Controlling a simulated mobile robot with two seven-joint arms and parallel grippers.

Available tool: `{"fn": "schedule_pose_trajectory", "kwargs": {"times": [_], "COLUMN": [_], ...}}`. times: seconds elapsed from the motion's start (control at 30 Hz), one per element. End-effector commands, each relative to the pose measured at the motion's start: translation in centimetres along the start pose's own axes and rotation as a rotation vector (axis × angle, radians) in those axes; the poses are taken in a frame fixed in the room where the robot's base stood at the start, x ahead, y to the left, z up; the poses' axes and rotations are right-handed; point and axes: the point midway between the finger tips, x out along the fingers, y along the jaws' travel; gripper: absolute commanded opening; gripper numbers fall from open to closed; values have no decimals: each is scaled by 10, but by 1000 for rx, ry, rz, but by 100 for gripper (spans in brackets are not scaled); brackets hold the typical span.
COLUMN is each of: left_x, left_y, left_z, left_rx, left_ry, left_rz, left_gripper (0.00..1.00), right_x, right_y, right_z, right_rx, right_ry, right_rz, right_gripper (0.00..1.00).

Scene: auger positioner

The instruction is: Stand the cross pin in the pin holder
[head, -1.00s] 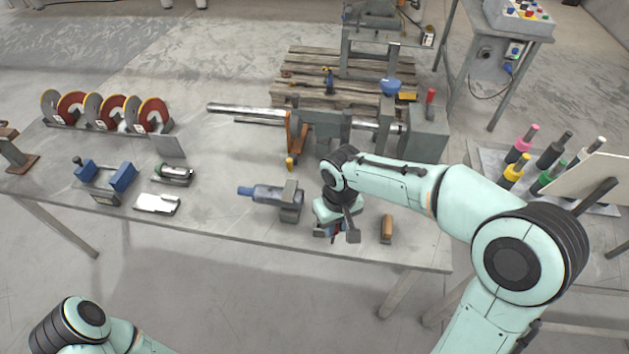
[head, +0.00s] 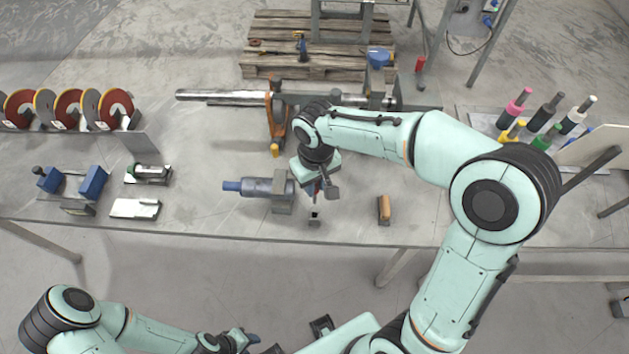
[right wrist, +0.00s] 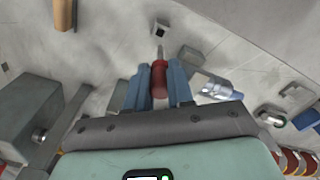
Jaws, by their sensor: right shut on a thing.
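The red cross pin (right wrist: 159,78) with its thin grey shank is between the blue fingers of my right gripper (right wrist: 158,85) in the right wrist view. That gripper is shut on it. The shank points toward the pin holder (right wrist: 161,28), a small block with a dark hole, a short way beyond the tip. In the head view the pin holder (head: 314,216) stands near the table's front edge, just below my right gripper (head: 318,190); the pin is mostly hidden there. My left gripper (head: 240,341) is low at the bottom, its fingers unclear.
A grey tool with a blue end (head: 255,187) lies left of the holder. A wooden-handled piece (head: 384,209) lies to its right. A long metal shaft (head: 222,97) and an orange bracket (head: 276,125) are behind. Bare table lies between the holder and the wooden-handled piece.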

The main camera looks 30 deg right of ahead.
Motion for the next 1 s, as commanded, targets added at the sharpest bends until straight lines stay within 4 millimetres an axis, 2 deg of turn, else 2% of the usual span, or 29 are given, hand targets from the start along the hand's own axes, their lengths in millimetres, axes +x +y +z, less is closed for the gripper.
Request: {"fn": "schedule_pose_trajectory", "kwargs": {"times": [0.6,1.0], "left_x": [42,44], "left_y": [-20,-20], "left_z": [13,14], "left_rx": [-8,-8], "left_ry": [-22,-24], "left_rz": [-8,-8], "left_gripper": [43,43], "right_x": [54,58], "right_y": [0,0], "right_z": [2,1], "right_rx": [2,2], "right_ry": [-2,1], "right_rz": [0,0], "right_gripper": [0,0]}}
